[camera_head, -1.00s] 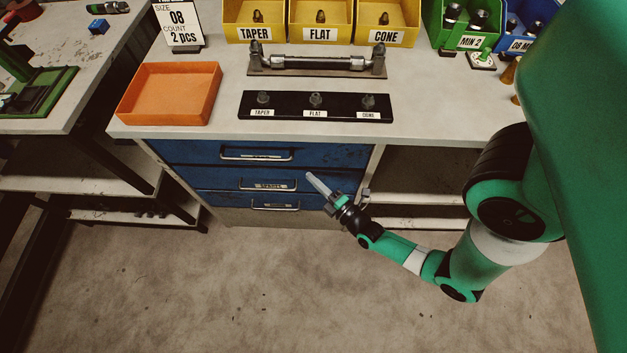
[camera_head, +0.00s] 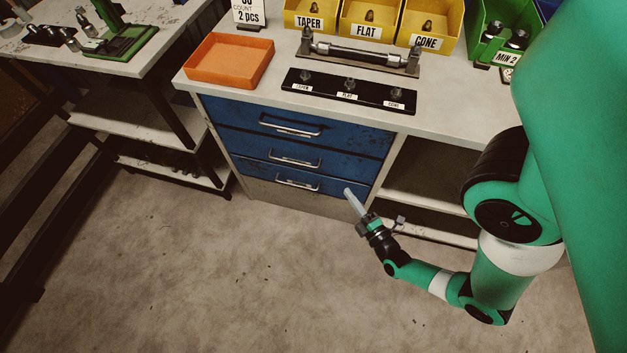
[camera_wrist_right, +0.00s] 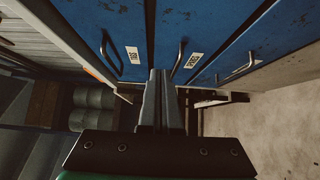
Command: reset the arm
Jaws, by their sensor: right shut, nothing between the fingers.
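My right gripper (camera_head: 350,195) is shut and empty. It hangs in front of the workbench, near the lower right of the blue drawers (camera_head: 310,142), and appears apart from them. In the right wrist view the two grey fingers (camera_wrist_right: 162,90) lie together, pointing toward the blue drawer fronts (camera_wrist_right: 205,30) and their metal handles. My right arm reaches in from the right, its forearm low over the floor. My left gripper shows in neither current view.
The workbench top holds an orange tray (camera_head: 214,78), a black strip (camera_head: 380,95) with three fittings, a metal rod on a stand (camera_head: 350,52), and yellow bins (camera_head: 366,32). Open shelving (camera_head: 432,180) is right of the drawers. The floor (camera_head: 230,270) in front is clear.

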